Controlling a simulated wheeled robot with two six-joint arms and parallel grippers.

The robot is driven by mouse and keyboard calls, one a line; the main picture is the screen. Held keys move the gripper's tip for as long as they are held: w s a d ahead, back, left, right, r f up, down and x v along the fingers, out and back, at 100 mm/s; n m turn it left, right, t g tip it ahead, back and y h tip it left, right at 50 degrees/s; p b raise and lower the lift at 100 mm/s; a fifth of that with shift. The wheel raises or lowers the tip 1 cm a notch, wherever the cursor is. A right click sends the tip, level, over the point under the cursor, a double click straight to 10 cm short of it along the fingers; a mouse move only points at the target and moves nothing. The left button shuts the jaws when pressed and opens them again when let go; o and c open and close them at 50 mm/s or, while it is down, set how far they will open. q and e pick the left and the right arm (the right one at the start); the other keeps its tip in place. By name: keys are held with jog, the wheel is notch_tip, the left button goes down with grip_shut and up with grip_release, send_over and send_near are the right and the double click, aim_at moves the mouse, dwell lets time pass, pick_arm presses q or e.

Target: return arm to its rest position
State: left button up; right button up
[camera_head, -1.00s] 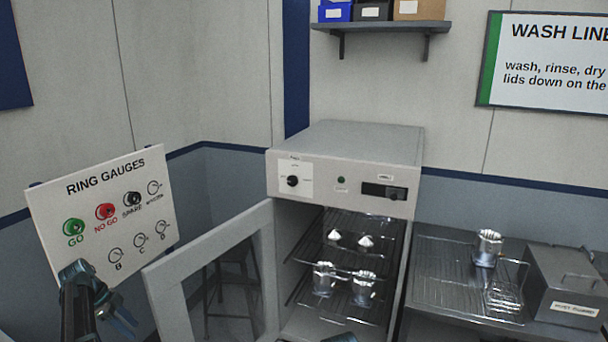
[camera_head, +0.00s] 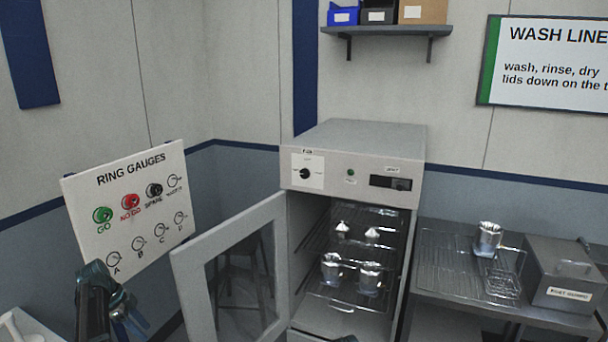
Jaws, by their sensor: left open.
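My left arm comes in at the lower left, and its left gripper (camera_head: 130,318) is open and empty. It hangs in front of the lower edge of the ring gauge board (camera_head: 150,215), apart from the oven door. My right gripper cannot be made out; only a small dark piece shows at the bottom edge below the oven. The drying oven (camera_head: 352,160) stands with its glass door (camera_head: 232,275) swung open to the left. Two metal housings (camera_head: 331,268) stand on its lower rack, and two small pale cone-topped parts (camera_head: 342,229) sit on the rack above.
A steel bench (camera_head: 440,290) on the right holds a wire rack with one metal housing (camera_head: 488,238), a small wire basket (camera_head: 502,284) and a grey lidded box (camera_head: 562,278). A shelf (camera_head: 385,31) with bins hangs above. The open door projects beside my left gripper.

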pick_arm(q)
jog(key=s+d+f+n+g+y+b, duration=0.1)
jog(key=s+d+n, duration=0.15)
jog(key=d, duration=1.25)
jog(key=s+d+f+n+g+y+b, duration=0.1)
jog(key=s+d+f+n, duration=0.15)
jog(key=d, duration=1.25)
jog(key=s+d+n+y, duration=0.3)
jog(key=s+d+n, duration=0.1)
jog(key=s+d, duration=1)
jog(key=shift+s+d+f+n+t+b, duration=0.15)
jog(key=shift+d+f+n+t+b, duration=0.2)
jog(key=shift+d, duration=0.85)
jog(key=shift+c, duration=0.3)
